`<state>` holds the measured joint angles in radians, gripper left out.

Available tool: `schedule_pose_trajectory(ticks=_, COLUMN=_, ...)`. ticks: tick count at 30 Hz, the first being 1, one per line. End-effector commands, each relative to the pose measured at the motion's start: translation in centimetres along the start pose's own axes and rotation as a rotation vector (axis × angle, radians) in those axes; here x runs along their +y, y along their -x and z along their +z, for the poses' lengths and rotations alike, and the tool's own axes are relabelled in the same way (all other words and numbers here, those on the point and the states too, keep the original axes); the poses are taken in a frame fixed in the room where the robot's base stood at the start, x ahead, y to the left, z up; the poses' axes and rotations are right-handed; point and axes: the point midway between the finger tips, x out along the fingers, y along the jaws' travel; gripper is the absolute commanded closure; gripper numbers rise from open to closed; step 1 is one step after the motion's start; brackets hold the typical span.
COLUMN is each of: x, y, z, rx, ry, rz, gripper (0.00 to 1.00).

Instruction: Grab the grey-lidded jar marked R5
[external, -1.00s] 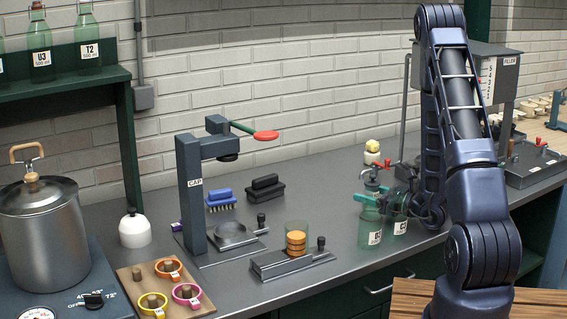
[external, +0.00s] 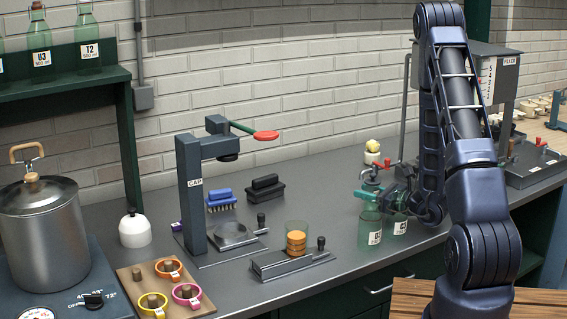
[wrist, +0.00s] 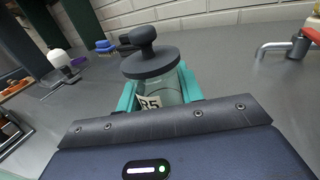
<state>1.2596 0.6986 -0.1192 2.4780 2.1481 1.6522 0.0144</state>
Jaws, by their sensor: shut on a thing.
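The jar (wrist: 168,91) is clear greenish glass with a dark grey knobbed lid (wrist: 150,63). Its white label (wrist: 150,102) reads R5, partly covered. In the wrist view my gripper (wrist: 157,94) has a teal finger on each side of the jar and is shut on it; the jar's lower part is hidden. In the external view my gripper (external: 371,192) is at the upper part of green glass jars near the counter's front. One labelled jar (external: 369,224) stands beside another (external: 398,224); their labels are too small to read surely.
The filler (external: 492,75) with its tap stands behind my arm. A small block holding an orange-filled glass (external: 296,240) and the capping press (external: 190,190) stand to the left. The counter (external: 325,195) between glass and jars is clear.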

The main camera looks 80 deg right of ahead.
Motion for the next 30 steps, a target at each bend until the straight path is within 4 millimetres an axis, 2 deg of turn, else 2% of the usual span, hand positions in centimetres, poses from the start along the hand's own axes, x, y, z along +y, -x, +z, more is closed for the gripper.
schedule_pose_trajectory(ticks=8, x=0.0, y=0.0, z=3.2, rx=-0.003, ry=0.004, rz=0.001, gripper=0.89)
schedule_pose_trajectory(ticks=30, x=0.0, y=0.0, z=15.5, rx=-0.003, ry=0.003, rz=0.001, gripper=0.89)
